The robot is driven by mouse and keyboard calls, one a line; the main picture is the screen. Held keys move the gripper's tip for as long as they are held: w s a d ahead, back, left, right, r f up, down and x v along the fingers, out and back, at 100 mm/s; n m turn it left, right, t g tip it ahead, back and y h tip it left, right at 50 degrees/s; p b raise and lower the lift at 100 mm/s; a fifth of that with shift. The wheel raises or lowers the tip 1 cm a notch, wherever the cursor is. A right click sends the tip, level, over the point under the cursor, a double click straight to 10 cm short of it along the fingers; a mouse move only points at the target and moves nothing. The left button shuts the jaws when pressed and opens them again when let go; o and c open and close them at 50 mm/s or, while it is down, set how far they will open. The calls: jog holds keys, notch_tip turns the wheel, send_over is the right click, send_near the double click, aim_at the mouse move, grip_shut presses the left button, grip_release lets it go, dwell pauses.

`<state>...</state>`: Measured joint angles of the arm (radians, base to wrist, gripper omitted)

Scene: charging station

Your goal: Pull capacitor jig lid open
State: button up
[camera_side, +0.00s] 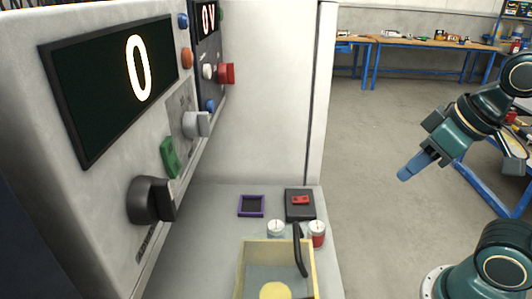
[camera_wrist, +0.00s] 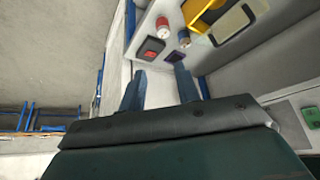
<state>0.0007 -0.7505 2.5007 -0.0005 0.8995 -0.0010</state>
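The yellow-framed box (camera_side: 241,268), which looks like the capacitor jig, stands at the bottom of the side view, cut off by the picture edge. A grey surface and a yellow disc (camera_side: 275,290) show inside its frame. A black curved handle (camera_side: 301,258) runs along its right side. I cannot tell how far the lid is open. A yellow part (camera_wrist: 198,10) shows at the top of the wrist view. My gripper (camera_side: 412,167) is in the air to the right, well apart from the jig. Its two fingers (camera_wrist: 160,82) are apart with nothing between them.
Behind the jig stand a red-and-white cylinder (camera_side: 317,235), a white-topped cylinder (camera_side: 276,228), a dark box with a red switch (camera_side: 300,207) and a purple frame (camera_side: 251,206). The control panel (camera_side: 190,160) with knobs rises at left. Open air separates my gripper from the bench.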

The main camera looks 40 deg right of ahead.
grip_shut()
jog(key=w+a+f+m+g+y, duration=0.1)
jog(key=a+m, duration=0.4)
jog(key=m, duration=0.8)
jog(key=w+a+f+m+g+y, duration=0.1)
jog(key=w+a+f+m, duration=0.3)
jog(key=m, duration=1)
jog(key=shift+w+a+f+g, duration=0.35)
jog(key=shift+a+f+g, duration=0.05)
jog(key=shift+a+g, duration=0.25)
